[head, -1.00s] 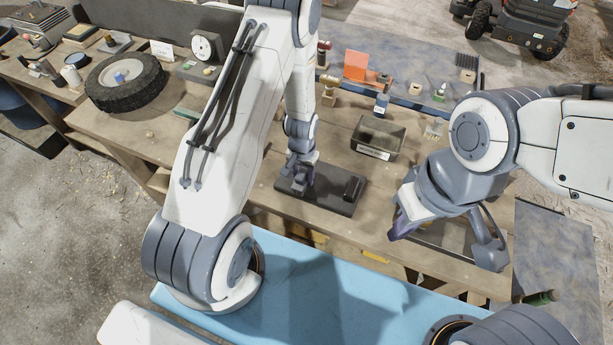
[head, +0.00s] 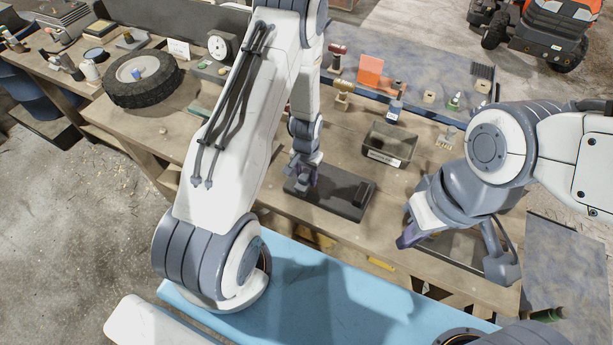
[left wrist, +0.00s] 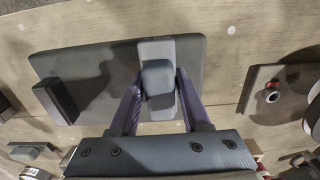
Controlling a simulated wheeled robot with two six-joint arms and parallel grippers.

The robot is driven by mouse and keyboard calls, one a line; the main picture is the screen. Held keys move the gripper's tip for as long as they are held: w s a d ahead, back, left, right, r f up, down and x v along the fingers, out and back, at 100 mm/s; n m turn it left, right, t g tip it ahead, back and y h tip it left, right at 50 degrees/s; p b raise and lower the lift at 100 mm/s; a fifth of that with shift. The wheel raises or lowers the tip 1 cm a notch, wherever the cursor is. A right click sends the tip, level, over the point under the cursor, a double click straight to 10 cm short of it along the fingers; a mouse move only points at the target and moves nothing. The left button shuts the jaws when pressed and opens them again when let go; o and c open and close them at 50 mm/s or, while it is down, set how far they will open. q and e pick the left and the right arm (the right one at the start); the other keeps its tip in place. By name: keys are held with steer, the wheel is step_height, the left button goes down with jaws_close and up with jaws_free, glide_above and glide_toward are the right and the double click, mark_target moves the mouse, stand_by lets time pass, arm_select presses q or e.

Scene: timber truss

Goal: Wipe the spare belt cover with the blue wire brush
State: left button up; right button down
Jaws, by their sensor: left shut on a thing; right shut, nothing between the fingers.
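The spare belt cover looks to be the dark flat plate (head: 335,204) lying on the workbench, with a black block (head: 362,194) standing at its right end. In the left wrist view the plate (left wrist: 100,60) lies under the gripper, with the block (left wrist: 56,101) at left. My left gripper (head: 303,184) is over the plate's left part. In the left wrist view its purple fingers (left wrist: 156,100) are shut on a grey-blue piece (left wrist: 157,75), apparently the wire brush. Its bristles are hidden, so contact with the plate cannot be told. My right gripper (head: 406,240) is shut and empty, right of the plate.
A dark open bin (head: 388,146) stands behind the plate. A tyre (head: 142,80) and a dial gauge (head: 220,46) are at the left back. Bottles and small parts line the back. A dark tray (head: 437,250) lies under my right arm. A light-blue surface (head: 330,290) is in front.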

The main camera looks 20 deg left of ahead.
arm_select(q)
steer(key=shift+f, duration=0.3)
steer(key=shift+d, duration=0.15)
